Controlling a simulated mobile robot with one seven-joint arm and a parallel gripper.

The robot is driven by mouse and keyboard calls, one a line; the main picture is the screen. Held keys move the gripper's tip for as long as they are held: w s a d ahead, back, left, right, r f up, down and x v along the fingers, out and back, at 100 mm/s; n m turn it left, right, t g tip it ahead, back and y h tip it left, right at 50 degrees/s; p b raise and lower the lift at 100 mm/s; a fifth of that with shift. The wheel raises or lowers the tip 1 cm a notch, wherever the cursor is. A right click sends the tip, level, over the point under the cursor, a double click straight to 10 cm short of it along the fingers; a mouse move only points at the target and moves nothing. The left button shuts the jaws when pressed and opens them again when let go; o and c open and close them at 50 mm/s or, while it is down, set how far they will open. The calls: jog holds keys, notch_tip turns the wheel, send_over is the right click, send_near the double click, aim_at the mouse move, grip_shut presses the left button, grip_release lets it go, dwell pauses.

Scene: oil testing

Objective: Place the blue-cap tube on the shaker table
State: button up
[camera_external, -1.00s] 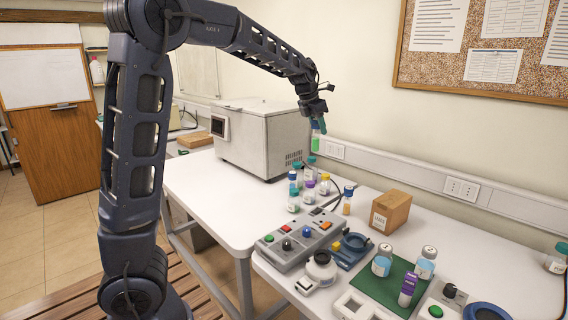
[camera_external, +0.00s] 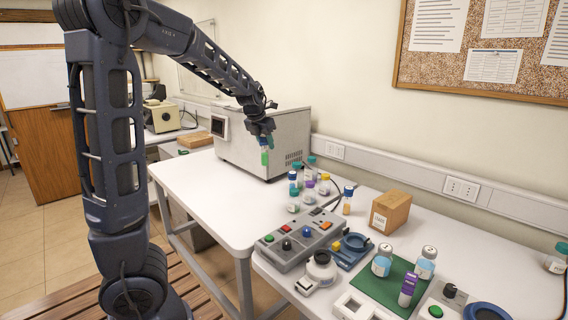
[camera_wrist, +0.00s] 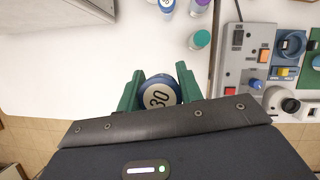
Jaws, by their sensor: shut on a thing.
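My gripper (camera_external: 264,138) is shut on a tube (camera_external: 265,156) with green contents and holds it upright above the white table, in front of the large grey box-shaped machine (camera_external: 262,140). In the wrist view my green fingers (camera_wrist: 160,90) sit either side of the tube's round blue cap (camera_wrist: 159,92), marked "30". The cap hides the tube's body there. I cannot tell surely which device is the shaker table. A small blue device (camera_external: 352,250) with a yellow part stands beside the grey control panel (camera_external: 300,240).
Several capped bottles (camera_external: 310,182) stand behind the control panel. A cardboard box (camera_external: 391,212) is further right. A green mat (camera_external: 378,290) bears blue-liquid bottles and a purple-labelled tube. The white table's left part (camera_external: 215,200) is clear.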

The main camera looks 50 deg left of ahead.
notch_tip(320, 180, down, 20)
dwell(0.7)
jog(key=shift+f, duration=0.1)
jog(key=o, duration=1)
jog(key=a+v, duration=0.1)
jog(key=v, duration=1.1)
jog(key=shift+d, duration=0.45)
